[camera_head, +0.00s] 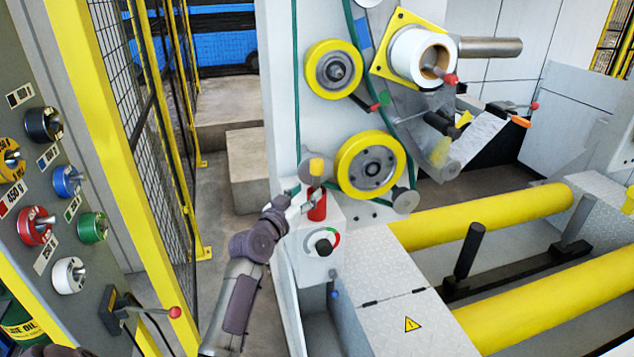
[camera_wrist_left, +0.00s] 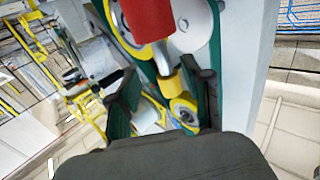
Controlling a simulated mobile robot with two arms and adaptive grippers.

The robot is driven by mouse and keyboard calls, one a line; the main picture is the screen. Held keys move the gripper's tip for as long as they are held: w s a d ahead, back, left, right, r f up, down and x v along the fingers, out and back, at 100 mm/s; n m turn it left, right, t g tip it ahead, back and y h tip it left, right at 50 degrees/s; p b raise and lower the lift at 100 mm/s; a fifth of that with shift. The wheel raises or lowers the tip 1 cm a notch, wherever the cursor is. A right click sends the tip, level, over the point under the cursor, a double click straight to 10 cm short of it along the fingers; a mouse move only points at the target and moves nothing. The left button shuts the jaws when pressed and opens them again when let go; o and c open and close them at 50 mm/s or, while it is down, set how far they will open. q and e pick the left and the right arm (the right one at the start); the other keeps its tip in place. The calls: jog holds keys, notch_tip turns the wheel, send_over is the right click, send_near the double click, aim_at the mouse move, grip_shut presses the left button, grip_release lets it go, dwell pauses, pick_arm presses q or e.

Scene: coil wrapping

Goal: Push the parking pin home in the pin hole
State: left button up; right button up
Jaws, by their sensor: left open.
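A red cylinder (camera_head: 317,207) stands upright on a white box beside the machine column, with a grey part and a yellow cap (camera_head: 317,167) above it. In the left wrist view the red cylinder (camera_wrist_left: 147,17) is at the top, with a grey shaft leading to a yellow end (camera_wrist_left: 170,84). I cannot tell for sure whether this is the parking pin; no pin hole can be made out. My left gripper (camera_head: 303,199) is open beside the red cylinder. In the wrist view its dark fingers (camera_wrist_left: 165,92) stand apart, with the yellow end between them in the picture.
The white box carries a black knob (camera_head: 323,247). Yellow wheels (camera_head: 370,165) and a white roll (camera_head: 412,57) are above on the column. Yellow rollers (camera_head: 490,215) lie to the right. A grey control panel (camera_head: 25,190) and mesh fence (camera_head: 140,150) stand left.

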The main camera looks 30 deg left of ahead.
aim_at(315, 181)
pick_arm(q)
jog(key=w, duration=0.2)
jog(key=w+p, duration=0.1)
jog(key=w, duration=0.2)
jog(key=shift+w+a+r, duration=0.3)
jog(key=shift+w+a, duration=0.05)
jog(key=shift+a, duration=0.05)
jog(key=shift+w+f, duration=0.1)
jog(key=shift+w, duration=0.4)
grip_shut()
